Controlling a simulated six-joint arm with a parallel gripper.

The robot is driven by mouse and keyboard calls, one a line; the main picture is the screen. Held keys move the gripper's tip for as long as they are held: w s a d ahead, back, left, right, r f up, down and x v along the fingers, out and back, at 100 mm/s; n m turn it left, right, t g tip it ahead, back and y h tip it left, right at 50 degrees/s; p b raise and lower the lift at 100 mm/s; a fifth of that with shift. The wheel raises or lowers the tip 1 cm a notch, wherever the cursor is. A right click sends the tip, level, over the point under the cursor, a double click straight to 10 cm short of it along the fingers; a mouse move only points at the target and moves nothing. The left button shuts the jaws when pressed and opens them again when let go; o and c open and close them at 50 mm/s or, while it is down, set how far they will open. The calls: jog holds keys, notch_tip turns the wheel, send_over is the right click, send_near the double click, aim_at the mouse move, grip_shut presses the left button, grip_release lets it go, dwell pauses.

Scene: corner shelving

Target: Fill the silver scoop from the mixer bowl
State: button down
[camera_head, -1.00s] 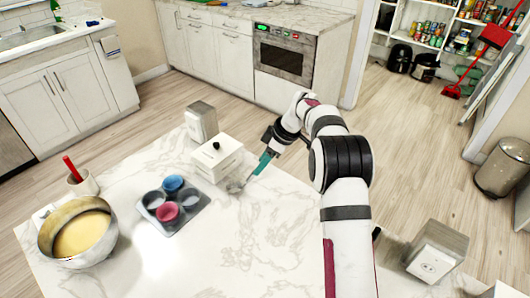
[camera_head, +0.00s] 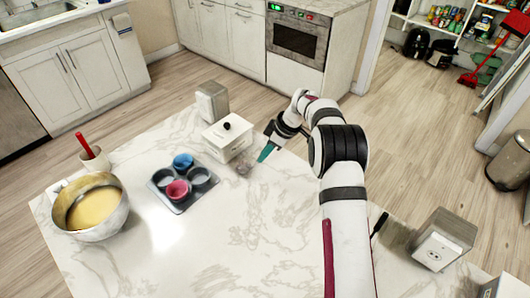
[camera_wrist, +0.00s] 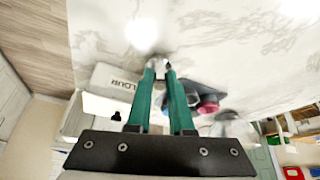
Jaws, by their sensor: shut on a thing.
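The mixer bowl (camera_head: 118,217), grey metal with yellow batter (camera_head: 92,208) inside, stands at the left of the marble table. My gripper (camera_head: 265,153), with teal fingers, is low over the table beside the flour box, far right of the bowl. It is shut on the silver scoop (camera_head: 243,169), a small, blurred, shiny shape at the fingertips. I cannot tell whether the scoop touches the table or has anything in it. In the wrist view the teal fingers of my gripper (camera_wrist: 161,66) converge near their tips, and the scoop is hard to make out.
A white flour box (camera_head: 228,139) with a black knob stands close to the gripper. A muffin tray (camera_head: 180,205) with blue and pink cups lies between it and the bowl. A crock (camera_head: 96,162) with a red handle is behind the bowl. The table's front middle is clear.

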jog(key=shift+r, duration=2.55)
jog(key=shift+r, duration=0.15)
jog(key=s+d+r+m+t+h, duration=0.1)
jog(key=s+d+r+m+h, duration=0.1)
jog(key=s+r+m, duration=0.4)
jog(key=s+d+r+m+t+h, duration=0.2)
jog(key=s+d+r+m, duration=0.2)
jog(key=s+r+m, duration=0.3)
jog(key=s+r, duration=0.5)
jog(key=r, duration=0.1)
jog(key=shift+s+d+r+h, duration=0.2)
jog(key=shift+s+d+h, duration=0.05)
jog(key=shift+h, duration=0.15)
